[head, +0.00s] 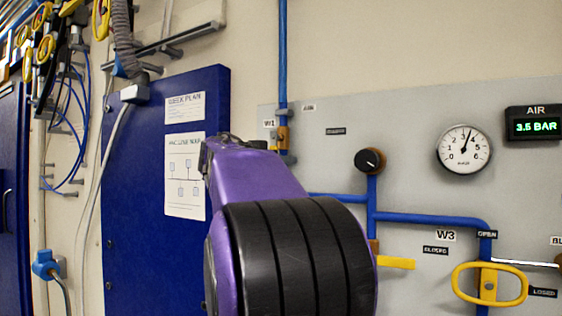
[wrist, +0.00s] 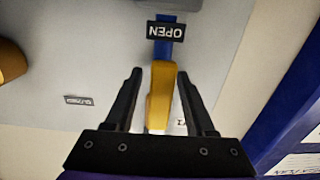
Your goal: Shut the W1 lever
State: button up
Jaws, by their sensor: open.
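The W1 lever (wrist: 160,95) is a yellow handle in the middle of the wrist view. It lies in line with the blue pipe, its end by the OPEN label (wrist: 166,31). My gripper (wrist: 160,74) is open, with one finger on each side of the lever; whether either finger touches it, I cannot tell. A CLOSED label (wrist: 78,100) is on the panel to the left. In the head view, the W1 label (head: 270,124) is beside the vertical blue pipe (head: 283,60) and a brass valve part (head: 283,137).
The grey panel (head: 400,120) also carries a black knob (head: 370,161), a pressure gauge (head: 464,149), an AIR display (head: 536,126), and another yellow lever (head: 397,263). The yellow W3 oval handle (head: 489,285) is lower right. A blue door-like panel (head: 140,180) stands left.

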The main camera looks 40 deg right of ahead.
grip_shut()
dwell(1.4)
